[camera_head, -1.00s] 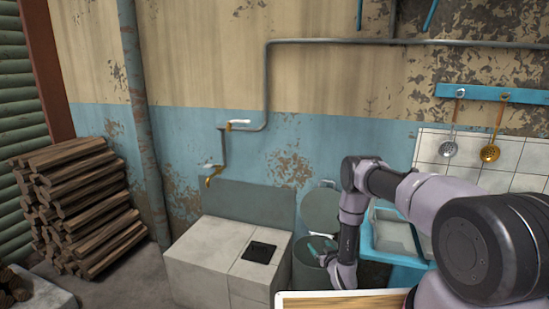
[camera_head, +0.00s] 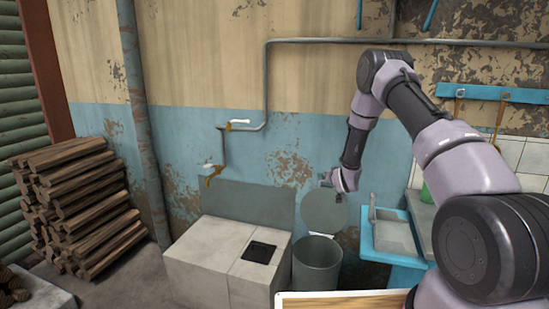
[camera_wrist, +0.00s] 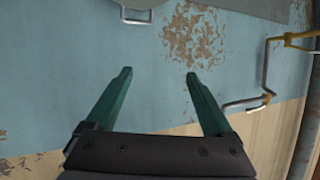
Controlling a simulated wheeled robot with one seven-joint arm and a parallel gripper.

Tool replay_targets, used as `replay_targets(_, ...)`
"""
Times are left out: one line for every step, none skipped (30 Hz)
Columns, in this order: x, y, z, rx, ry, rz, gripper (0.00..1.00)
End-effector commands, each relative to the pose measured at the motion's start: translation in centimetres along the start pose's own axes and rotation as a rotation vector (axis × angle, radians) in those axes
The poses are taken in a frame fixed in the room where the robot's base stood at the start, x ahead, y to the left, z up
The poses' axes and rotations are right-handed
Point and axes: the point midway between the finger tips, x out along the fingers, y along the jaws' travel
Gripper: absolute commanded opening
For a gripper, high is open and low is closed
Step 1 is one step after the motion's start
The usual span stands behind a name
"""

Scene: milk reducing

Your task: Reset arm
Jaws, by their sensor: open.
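My gripper (camera_wrist: 160,74) shows in the wrist view with its two green fingers spread apart and nothing between them. Behind the fingers is the blue, peeling wall (camera_wrist: 150,40). In the head view my gripper (camera_head: 327,183) is raised in front of the wall, above the grey bin and over its upright round lid. The fingers are small there and partly hidden by the wrist.
The grey bin (camera_head: 316,265) stands open between the tiled stove block (camera_head: 208,258) and the blue sink unit (camera_head: 392,235). Pipes with taps (camera_head: 238,125) run along the wall. Stacked logs (camera_head: 75,205) stand at left. A board edge (camera_head: 340,301) is in front.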

Motion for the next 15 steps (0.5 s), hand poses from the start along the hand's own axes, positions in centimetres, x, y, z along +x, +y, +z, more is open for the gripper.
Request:
replay_targets(-1.1,0.0,-3.1,0.014,-0.007,0.009,0.86)
replay_targets(-1.8,0.0,-4.5,0.023,-0.018,0.015,0.86)
replay_targets(-2.8,0.0,-6.4,0.033,-0.032,0.021,0.86)
replay_targets(-3.6,0.0,-7.6,0.041,-0.045,0.027,0.86)
replay_targets(-4.5,0.0,-8.9,0.05,-0.056,0.032,0.86)
replay_targets(-5.7,0.0,-10.6,0.062,-0.071,0.038,0.86)
replay_targets(-6.7,0.0,-11.8,0.069,-0.082,0.042,0.86)
replay_targets(-7.7,0.0,-12.9,0.076,-0.094,0.046,0.86)
replay_targets(-9.2,0.0,-14.3,0.088,-0.109,0.051,0.86)
replay_targets(-10.3,0.0,-15.3,0.097,-0.121,0.055,0.86)
replay_targets(-11.5,-0.1,-16.3,0.104,-0.133,0.058,0.86)
replay_targets(-13.1,-0.1,-17.5,0.114,-0.149,0.062,0.86)
replay_targets(-14.3,-0.1,-18.4,0.123,-0.161,0.065,0.86)
replay_targets(-15.6,-0.1,-19.1,0.131,-0.174,0.068,0.86)
replay_targets(-17.4,-0.2,-20.2,0.141,-0.189,0.07,0.86)
